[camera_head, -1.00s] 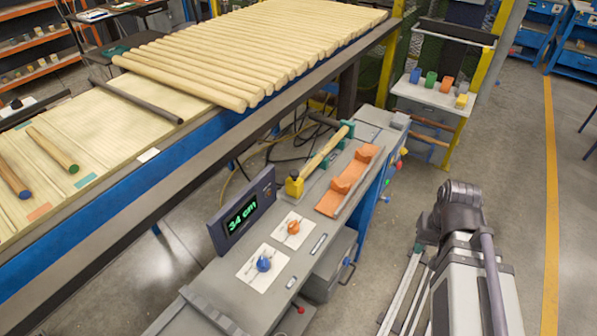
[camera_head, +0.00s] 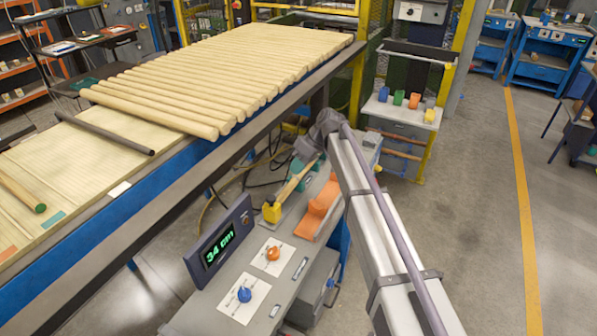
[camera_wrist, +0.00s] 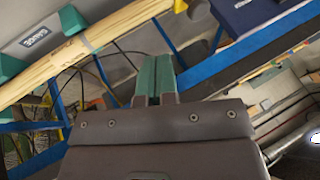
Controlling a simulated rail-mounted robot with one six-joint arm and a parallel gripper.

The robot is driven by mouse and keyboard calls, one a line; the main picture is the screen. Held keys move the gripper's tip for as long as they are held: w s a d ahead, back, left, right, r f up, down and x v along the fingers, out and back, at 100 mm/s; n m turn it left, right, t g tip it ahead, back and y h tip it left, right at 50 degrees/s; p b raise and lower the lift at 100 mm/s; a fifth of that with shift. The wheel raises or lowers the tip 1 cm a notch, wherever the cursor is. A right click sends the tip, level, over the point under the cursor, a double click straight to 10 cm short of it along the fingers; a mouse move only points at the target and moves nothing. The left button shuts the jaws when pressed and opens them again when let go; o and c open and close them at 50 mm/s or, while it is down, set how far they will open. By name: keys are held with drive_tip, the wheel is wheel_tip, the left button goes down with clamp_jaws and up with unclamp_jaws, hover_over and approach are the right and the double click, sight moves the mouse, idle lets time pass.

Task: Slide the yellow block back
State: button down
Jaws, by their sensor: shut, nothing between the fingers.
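The yellow block (camera_head: 272,211) stands at the near end of a pale wooden rod (camera_head: 291,189) on the grey bench, in the head view. The rod leads up toward a green piece at the far end, partly hidden by my arm. My gripper (camera_head: 299,169) is above the far part of the rod, apart from the yellow block. In the wrist view, my gripper (camera_wrist: 155,65) shows its two green fingers shut together and empty. The rod (camera_wrist: 90,45) crosses at the left there, and part of the yellow block (camera_wrist: 180,6) shows at the top edge.
An orange cradle (camera_head: 318,209) lies right of the rod. Orange (camera_head: 272,254) and blue (camera_head: 244,294) knobs sit in front. A conveyor with many rods (camera_head: 215,80) runs along the left.

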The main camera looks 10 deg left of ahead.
sight(272, 210)
drive_tip(key=b+x, duration=0.1)
drive_tip(key=x, duration=0.1)
drive_tip(key=b+x, duration=0.3)
drive_tip(key=x, duration=0.1)
drive_tip(key=shift+f, duration=0.55)
drive_tip(key=s, duration=0.2)
drive_tip(key=shift+s+a+r, duration=0.3)
drive_tip(key=shift+a+r, duration=0.05)
drive_tip(key=shift+a, duration=0.05)
drive_tip(key=shift+s+a, duration=0.3)
drive_tip(key=shift+s, duration=0.2)
drive_tip(key=s, duration=0.2)
drive_tip(key=s+a, duration=0.1)
drive_tip(key=s, duration=0.2)
